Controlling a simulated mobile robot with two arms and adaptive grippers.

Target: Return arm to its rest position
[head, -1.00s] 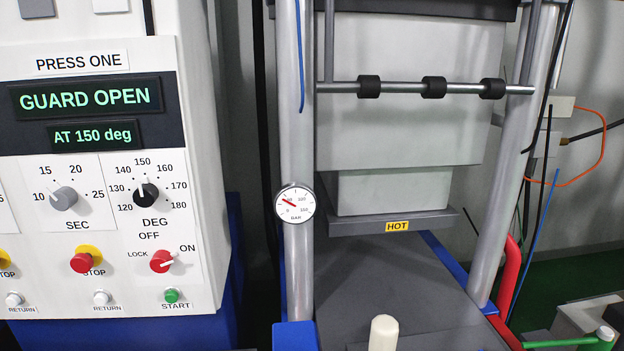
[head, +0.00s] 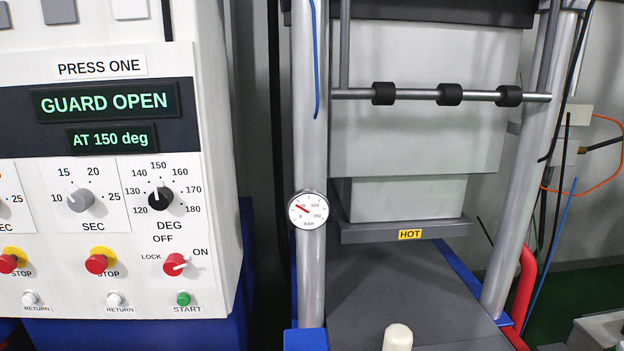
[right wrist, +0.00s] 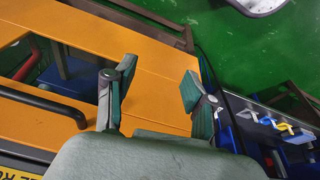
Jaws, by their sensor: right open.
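My right gripper (right wrist: 155,92) shows in the right wrist view with its two fingers spread wide apart. Nothing is between the fingers. Behind them is an orange surface (right wrist: 155,75), with green floor (right wrist: 225,55) beyond it. I cannot tell how far the fingers are from the surface. Neither arm nor gripper shows in the head view, and my left gripper is in neither view.
In the head view, the control panel (head: 70,230) reads "GUARD OPEN" and "AT 150 deg". The press has a plate labelled "HOT" (head: 410,234), metal columns and a gauge (head: 308,210). The wrist view shows a dark bar handle (right wrist: 45,103) and colored items (right wrist: 285,128).

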